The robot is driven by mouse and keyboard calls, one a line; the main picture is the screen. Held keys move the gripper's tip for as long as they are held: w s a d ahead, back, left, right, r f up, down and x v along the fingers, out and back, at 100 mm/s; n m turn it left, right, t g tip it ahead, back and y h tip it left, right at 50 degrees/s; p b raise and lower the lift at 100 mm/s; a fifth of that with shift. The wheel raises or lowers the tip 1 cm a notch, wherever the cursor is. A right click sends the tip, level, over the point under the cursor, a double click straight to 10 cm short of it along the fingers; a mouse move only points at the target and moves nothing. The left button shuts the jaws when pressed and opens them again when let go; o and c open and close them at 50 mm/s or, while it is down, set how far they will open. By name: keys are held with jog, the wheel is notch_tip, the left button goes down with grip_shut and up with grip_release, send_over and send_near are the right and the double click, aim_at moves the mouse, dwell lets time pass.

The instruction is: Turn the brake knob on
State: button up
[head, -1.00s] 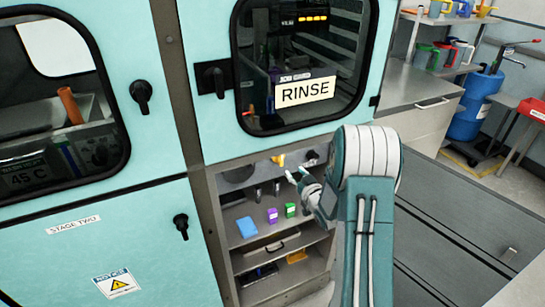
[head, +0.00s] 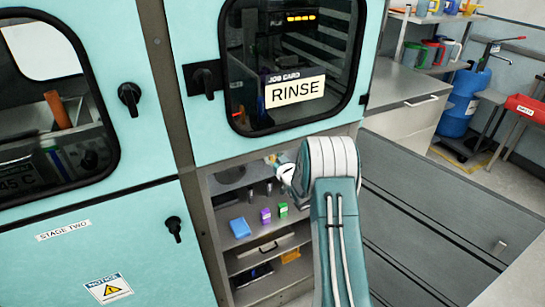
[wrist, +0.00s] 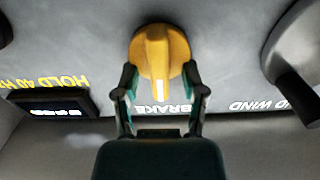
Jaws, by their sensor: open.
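The brake knob (wrist: 158,52) is yellow with a raised grip bar and a white pointer mark. In the wrist view it sits on a grey panel above the upside-down word BRAKE. In the head view only a bit of yellow shows at the panel, mostly hidden by my arm. My gripper (wrist: 160,85) is open, with its two dark fingertips on either side of the knob's lower part. I cannot tell whether the fingers touch it. In the head view my gripper (head: 283,172) is at the panel under the RINSE window, largely hidden behind my arm.
A small display (wrist: 52,104) marked HOLD lies left of the knob, and a dark-handled round control (wrist: 295,60) lies right. Below the panel, a shelf holds a blue block (head: 240,227), a purple block (head: 265,215) and a green block (head: 283,209). The RINSE door (head: 215,130) is above.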

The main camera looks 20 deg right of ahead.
jog(key=shift+c, duration=0.3)
grip_shut()
jog(key=shift+n, duration=0.4)
jog(key=n, duration=0.3)
jog(key=shift+a+n, duration=0.3)
jog(key=shift+n, duration=0.1)
jog(key=shift+s+a+f+n, duration=0.15)
jog(key=shift+f+n, duration=0.15)
jog(key=shift+n, duration=1.9)
jog(key=shift+w+a+f+n, duration=0.1)
jog(key=shift+a+f+n, duration=0.15)
jog(key=shift+n, duration=1.95)
jog(key=shift+s+a+f+n, duration=0.1)
jog(key=shift+f+n, duration=0.2)
jog(key=shift+n, duration=1.9)
jog(key=shift+f, duration=0.1)
